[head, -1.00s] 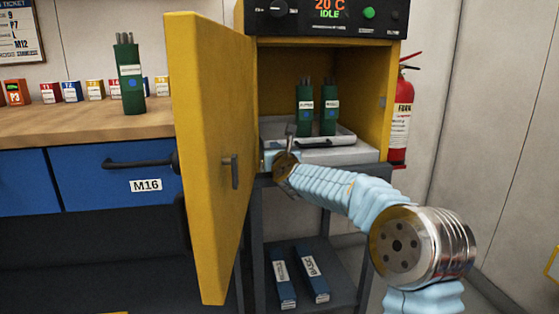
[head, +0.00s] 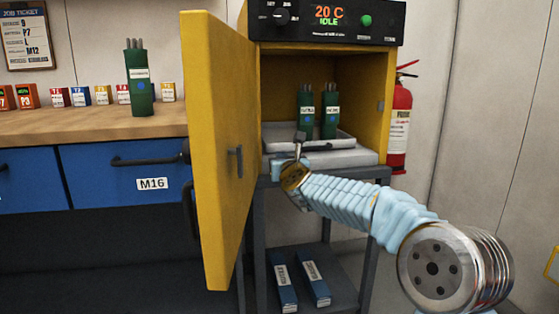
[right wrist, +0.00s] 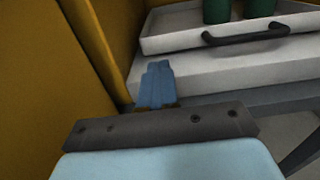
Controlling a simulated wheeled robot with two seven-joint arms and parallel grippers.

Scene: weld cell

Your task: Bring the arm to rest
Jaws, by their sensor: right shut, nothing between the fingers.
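My right arm, in a pale blue sleeve, reaches in from the lower right of the head view. Its right gripper (head: 301,143) is in front of the open oven's mouth, near the tray's front left. In the right wrist view its blue fingers (right wrist: 157,84) are together with nothing between them. The white tray (right wrist: 166,44) with a dark handle (right wrist: 246,34) lies beyond the fingers. My left gripper is not in view.
The yellow oven door (head: 215,150) stands open just left of my gripper. Two green canisters (head: 305,112) (head: 329,115) stand on the tray. A third canister (head: 139,85) is on the wooden bench (head: 80,124). A fire extinguisher (head: 399,125) stands right of the oven.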

